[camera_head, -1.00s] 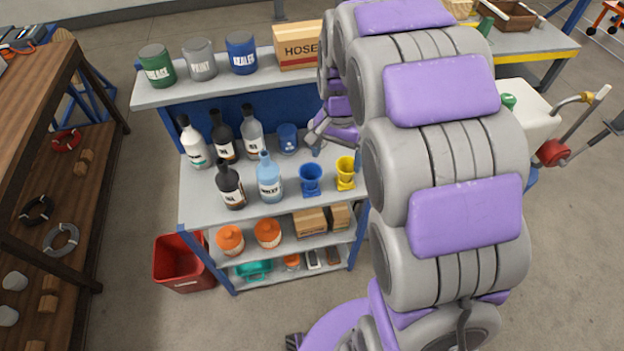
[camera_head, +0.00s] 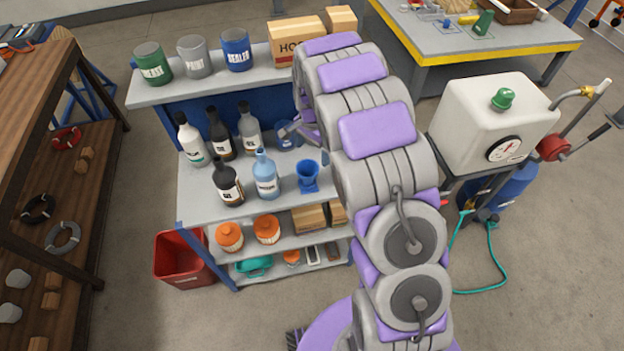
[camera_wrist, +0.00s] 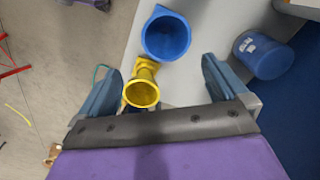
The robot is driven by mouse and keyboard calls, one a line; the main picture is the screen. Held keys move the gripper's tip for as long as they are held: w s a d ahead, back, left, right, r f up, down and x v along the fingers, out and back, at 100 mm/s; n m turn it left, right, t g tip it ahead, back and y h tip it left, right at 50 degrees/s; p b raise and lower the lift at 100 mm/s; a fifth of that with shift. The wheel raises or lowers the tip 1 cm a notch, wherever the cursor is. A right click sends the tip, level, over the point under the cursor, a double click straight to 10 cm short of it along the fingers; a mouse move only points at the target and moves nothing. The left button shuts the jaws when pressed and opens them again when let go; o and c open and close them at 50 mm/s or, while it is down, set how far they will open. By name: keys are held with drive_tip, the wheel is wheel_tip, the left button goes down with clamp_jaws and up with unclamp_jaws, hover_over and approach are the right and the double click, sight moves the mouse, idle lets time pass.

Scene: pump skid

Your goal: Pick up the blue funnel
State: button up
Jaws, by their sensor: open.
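The blue funnel (camera_head: 308,176) stands on the shelf unit's middle shelf, right of the bottles, partly beside my arm. In the wrist view the blue funnel (camera_wrist: 166,36) shows its wide round mouth, just beyond and between my fingertips. My gripper (camera_wrist: 161,70) is open and empty. A yellow funnel (camera_wrist: 142,92) lies between the fingers in that view, nearer the left finger; my arm hides it in the head view. In the head view my gripper (camera_head: 292,130) is partly hidden behind my arm, near a blue labelled container (camera_head: 285,136).
Several bottles (camera_head: 266,176) stand left of the blue funnel. The blue container (camera_wrist: 264,55) is right of my right finger in the wrist view. Cans (camera_head: 237,50) and a hose box (camera_head: 296,42) are on the upper shelf. A white tank (camera_head: 493,122) stands to the right.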

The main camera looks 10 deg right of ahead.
sight(311, 168)
drive_tip(key=a+f, duration=0.1)
drive_tip(key=f, duration=0.3)
drive_tip(key=a+f+b, duration=0.1)
drive_tip(key=f, duration=0.1)
drive_tip(key=shift+a+f, duration=0.2)
drive_tip(key=shift+a, duration=0.15)
drive_tip(key=shift+d+f, duration=0.25)
drive_tip(key=shift+d, duration=0.05)
drive_tip(key=shift+w+d+f+b, duration=0.1)
drive_tip(key=shift+d+f+b, duration=0.35)
drive_tip(key=shift+d+f, duration=0.5)
drive_tip(key=a+f, duration=0.1)
drive_tip(key=f, duration=0.2)
drive_tip(key=shift+w+a+f+b, duration=0.1)
drive_tip(key=shift+a+b, duration=0.2)
drive_tip(key=shift+a, duration=0.5)
drive_tip(key=shift+d, duration=0.9)
drive_tip(key=c, duration=0.5)
drive_tip(key=shift+a, duration=0.1)
drive_tip(key=c, duration=0.3)
drive_tip(key=shift+a, duration=0.45)
drive_tip(key=c, duration=0.4)
